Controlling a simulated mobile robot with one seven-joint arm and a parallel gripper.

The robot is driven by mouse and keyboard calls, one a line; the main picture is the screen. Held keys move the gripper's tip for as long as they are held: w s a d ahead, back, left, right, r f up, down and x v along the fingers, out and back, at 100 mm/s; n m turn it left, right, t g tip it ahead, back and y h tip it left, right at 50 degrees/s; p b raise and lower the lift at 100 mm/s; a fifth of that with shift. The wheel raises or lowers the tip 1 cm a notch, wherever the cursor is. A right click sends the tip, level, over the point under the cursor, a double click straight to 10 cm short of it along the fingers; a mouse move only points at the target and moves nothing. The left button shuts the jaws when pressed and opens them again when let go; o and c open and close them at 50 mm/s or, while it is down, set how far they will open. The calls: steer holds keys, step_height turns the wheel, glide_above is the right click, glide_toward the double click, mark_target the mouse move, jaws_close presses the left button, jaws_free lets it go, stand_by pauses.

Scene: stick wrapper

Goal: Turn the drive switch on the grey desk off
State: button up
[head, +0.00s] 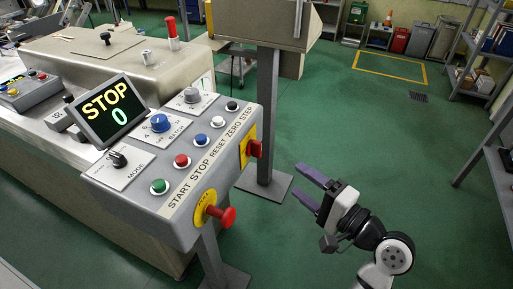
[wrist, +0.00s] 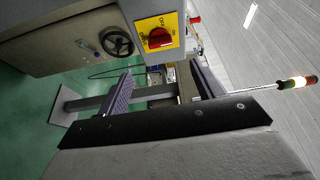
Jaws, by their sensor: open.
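The drive switch (head: 255,149) is a red knob on a yellow plate, on the right-hand side of the grey desk (head: 150,200). In the wrist view the red knob (wrist: 159,39) shows face-on near the top, its grip bar lying roughly across the picture.
A red mushroom button (head: 228,217) on a yellow ring juts from the desk's front corner. The desk top carries several coloured buttons, knobs and a display reading STOP 0 (head: 112,110). A grey post (head: 268,115) stands behind the switch.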

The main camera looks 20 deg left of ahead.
mark_target(260, 152)
steer(key=p+x, duration=0.2)
steer(key=x, duration=1.1)
steer(key=shift+a+p, duration=0.1)
steer(key=shift+p, duration=0.3)
steer(key=c, duration=1)
